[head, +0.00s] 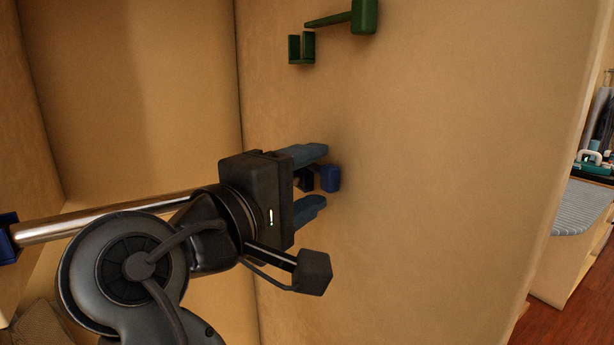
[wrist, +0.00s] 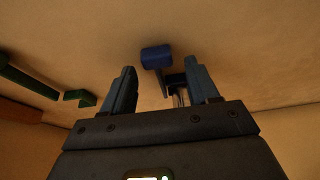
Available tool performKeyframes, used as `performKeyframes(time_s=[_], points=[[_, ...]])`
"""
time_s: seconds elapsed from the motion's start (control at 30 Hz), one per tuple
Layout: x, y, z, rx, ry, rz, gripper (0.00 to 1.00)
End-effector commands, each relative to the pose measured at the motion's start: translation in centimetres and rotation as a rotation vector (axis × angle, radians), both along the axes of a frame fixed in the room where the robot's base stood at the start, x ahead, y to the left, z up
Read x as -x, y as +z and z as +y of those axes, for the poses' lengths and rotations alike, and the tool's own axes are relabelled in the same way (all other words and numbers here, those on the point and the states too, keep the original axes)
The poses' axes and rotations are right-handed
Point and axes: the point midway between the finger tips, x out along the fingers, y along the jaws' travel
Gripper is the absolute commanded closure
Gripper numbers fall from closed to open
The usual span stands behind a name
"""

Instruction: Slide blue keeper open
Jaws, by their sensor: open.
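The blue keeper is on the tan wall, with its blue block (head: 330,178) showing just beyond my fingertips in the head view. In the wrist view the block (wrist: 156,57) lies between and slightly beyond the fingertips, and a thin dark bar runs from it toward a dark bracket (wrist: 176,81) beside the right finger. My gripper (head: 316,179) is open, with one finger above and one below the keeper in the head view. It also shows in the wrist view (wrist: 160,67), with nothing clamped. Contact with the keeper cannot be told; the gripper partly hides the bar and bracket.
A green latch block with a bar (head: 364,16) and a green U-shaped bracket (head: 301,49) sit higher on the same wall. A metal rod (head: 100,219) with a blue end mount (head: 8,238) runs at left. The wall right of the keeper is bare.

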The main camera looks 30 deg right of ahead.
Motion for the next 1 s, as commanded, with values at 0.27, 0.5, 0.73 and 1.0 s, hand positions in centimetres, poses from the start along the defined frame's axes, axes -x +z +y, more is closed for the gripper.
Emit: performKeyframes(time_s=[0.27,0.5,0.73,1.0], points=[[0.0,-0.02,-0.01,0.0,0.0,0.0,0.5],[-0.01,-0.02,0.0,0.0,0.0,0.0,0.73],[-0.01,-0.05,0.0,0.0,0.0,0.0,0.95],[-0.01,-0.07,0.01,-0.001,0.0,0.0,1.0]])
